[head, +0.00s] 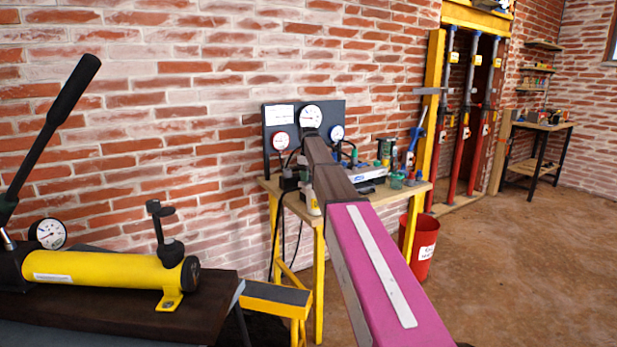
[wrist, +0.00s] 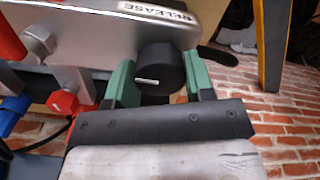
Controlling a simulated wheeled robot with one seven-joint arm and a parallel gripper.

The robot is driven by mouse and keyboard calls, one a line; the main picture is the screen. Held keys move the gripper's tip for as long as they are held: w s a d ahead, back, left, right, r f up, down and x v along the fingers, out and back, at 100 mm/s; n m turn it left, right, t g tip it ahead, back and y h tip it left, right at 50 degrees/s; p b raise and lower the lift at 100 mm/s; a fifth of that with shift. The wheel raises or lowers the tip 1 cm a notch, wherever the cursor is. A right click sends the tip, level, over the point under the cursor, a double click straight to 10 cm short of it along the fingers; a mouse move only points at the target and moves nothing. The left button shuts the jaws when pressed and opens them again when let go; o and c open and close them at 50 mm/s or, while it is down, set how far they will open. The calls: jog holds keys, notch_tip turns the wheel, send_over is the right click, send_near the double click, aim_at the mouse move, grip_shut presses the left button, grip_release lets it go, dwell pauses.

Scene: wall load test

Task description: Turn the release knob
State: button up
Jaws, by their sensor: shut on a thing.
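The black round release knob (wrist: 160,70) with a white mark line shows in the wrist view, on a silver metal body (wrist: 90,38) with a RELEASE label (wrist: 157,11). My gripper (wrist: 159,80) has its green finger pads on both sides of the knob and is shut on it. In the head view, my arm reaches toward the wooden bench (head: 405,192), where a silver unit (head: 365,174) sits partly behind it. The knob and my fingertips are hidden there.
A gauge panel (head: 333,152) stands on the bench against the brick wall. A red bucket (head: 424,255) stands beneath. A yellow hand pump (head: 95,269) lies on a dark bench at left. Open floor (head: 520,270) lies at right. Red and blue fittings (wrist: 64,101) sit near my left finger.

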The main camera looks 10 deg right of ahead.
dwell(0.3)
jog(key=o, duration=0.9)
jog(key=shift+r, duration=0.15)
notch_tip(320, 180, up, 11)
jog(key=shift+f, duration=0.2)
